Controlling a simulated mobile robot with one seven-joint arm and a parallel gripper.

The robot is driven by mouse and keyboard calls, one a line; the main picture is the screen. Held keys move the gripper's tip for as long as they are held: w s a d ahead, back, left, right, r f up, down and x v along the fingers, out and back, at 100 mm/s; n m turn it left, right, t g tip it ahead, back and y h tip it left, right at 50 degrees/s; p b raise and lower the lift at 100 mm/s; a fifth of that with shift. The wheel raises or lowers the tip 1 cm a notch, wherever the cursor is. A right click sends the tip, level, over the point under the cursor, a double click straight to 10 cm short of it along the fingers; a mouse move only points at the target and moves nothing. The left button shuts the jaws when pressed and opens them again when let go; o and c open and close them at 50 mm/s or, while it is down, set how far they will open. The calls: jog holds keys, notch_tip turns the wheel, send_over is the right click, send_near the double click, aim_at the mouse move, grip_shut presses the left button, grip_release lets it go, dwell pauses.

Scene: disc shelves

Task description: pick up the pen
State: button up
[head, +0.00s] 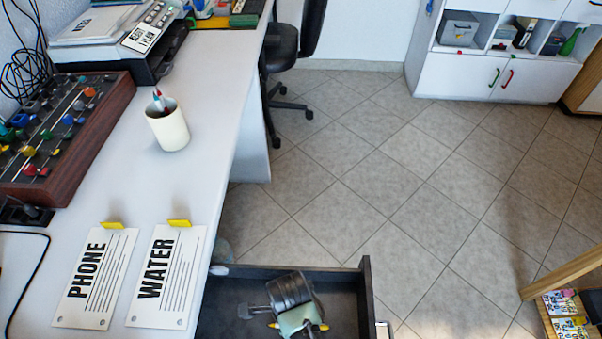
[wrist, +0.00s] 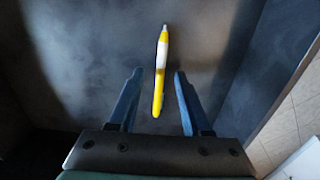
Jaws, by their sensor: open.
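A yellow and white pen (wrist: 162,48) lies on the dark floor of the open drawer (head: 365,300). In the wrist view it points away from me, with its tip at the top and its yellow end toward my palm. My gripper (wrist: 158,72) is open, with one blue finger on each side of the pen's yellow lower part and gaps on both sides. I cannot tell how high the fingers are above the drawer floor.
The drawer walls stand close around my wrist. The white desk (head: 205,110) at left holds a cream cup (head: 168,132) with pens, a PHONE card (head: 95,278), a WATER card (head: 167,276) and a knobbed panel (head: 75,140). A black chair (head: 285,45) stands behind. The tiled floor at right is largely clear.

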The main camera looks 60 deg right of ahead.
jog(key=shift+f, duration=0.45)
grip_shut()
